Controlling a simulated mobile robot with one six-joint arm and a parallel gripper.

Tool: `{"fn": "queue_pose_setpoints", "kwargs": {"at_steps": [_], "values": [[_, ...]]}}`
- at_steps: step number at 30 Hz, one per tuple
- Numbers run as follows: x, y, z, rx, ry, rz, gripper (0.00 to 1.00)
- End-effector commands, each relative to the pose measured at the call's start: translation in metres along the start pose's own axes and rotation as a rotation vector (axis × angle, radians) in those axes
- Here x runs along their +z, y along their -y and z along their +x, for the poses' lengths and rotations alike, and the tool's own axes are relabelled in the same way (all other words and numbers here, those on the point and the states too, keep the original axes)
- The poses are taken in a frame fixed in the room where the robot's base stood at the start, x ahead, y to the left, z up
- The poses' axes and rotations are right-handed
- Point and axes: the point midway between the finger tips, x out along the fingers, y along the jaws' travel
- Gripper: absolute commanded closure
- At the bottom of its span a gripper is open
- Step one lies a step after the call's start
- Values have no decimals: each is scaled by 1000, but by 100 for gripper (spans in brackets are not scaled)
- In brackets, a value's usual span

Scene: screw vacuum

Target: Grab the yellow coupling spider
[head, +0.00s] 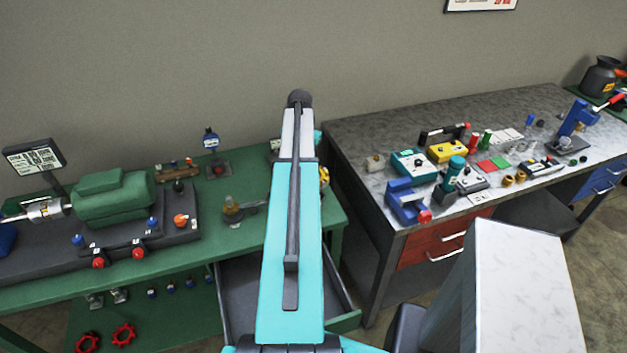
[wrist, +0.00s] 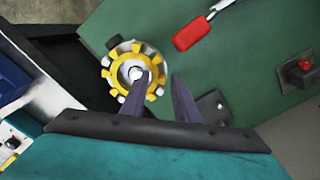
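The yellow coupling spider (wrist: 121,73) shows in the wrist view as a toothed yellow ring seated against a silver metal hub, with a round hole in its middle. My gripper (wrist: 162,78) is open. Its left fingertip overlaps the right side of the spider in the picture, and its right fingertip is to the right of the ring over the green surface. I cannot tell whether the left finger touches it. In the head view a small yellow part (head: 324,177) shows just right of my arm, which hides the gripper and most of that spot.
In the wrist view a red-handled tool (wrist: 194,33) lies above the fingers and a red button box (wrist: 304,68) is at right. In the head view the green bench (head: 262,190) carries a green motor (head: 113,197); an open drawer (head: 240,290) juts out below. A cluttered grey workbench (head: 375,125) stands right.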

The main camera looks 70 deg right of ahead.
Motion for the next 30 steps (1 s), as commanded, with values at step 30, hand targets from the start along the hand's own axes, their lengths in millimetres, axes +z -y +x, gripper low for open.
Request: {"fn": "queue_pose_setpoints", "kwargs": {"at_steps": [30], "values": [[0, -1, 12, 0, 0, 1, 100]]}}
